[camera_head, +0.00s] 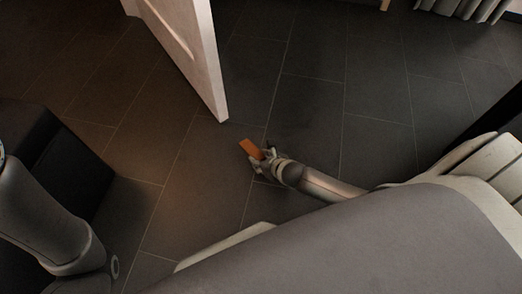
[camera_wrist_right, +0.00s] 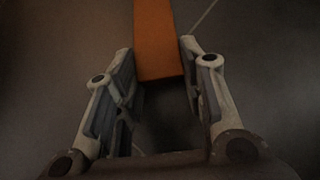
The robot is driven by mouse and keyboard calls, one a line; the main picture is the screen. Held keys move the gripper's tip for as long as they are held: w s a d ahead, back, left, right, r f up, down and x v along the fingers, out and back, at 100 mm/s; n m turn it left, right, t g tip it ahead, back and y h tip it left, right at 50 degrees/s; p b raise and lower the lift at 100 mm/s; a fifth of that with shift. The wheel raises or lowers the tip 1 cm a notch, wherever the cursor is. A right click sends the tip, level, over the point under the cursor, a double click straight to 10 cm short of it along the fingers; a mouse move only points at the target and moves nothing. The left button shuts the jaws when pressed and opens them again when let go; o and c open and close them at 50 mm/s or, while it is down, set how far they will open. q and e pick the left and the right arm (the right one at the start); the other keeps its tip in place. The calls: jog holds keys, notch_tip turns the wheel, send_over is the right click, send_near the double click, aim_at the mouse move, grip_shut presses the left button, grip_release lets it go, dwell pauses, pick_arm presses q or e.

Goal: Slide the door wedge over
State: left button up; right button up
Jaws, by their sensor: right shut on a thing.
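The orange door wedge (camera_head: 250,148) lies on the dark tiled floor in the head view, a short way from the lower corner of the white door (camera_head: 193,50). My right gripper (camera_head: 262,160) is down at floor level at the wedge's near end. In the right wrist view the wedge (camera_wrist_right: 157,40) runs from the top edge down between the two fingers of the right gripper (camera_wrist_right: 157,72), which are shut on its near end. The wedge's far end is cut off there. In the head view my left arm shows at the left edge, but its gripper is out of the frame.
The door stands ajar, its bottom corner close to the wedge. A dark block-shaped object (camera_head: 50,155) stands at the left. A grey curtain (camera_head: 468,8) hangs at the top right. Open tiled floor (camera_head: 340,100) lies right of the door.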

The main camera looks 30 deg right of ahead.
jog(key=o, duration=1.1)
jog(key=v, duration=1.2)
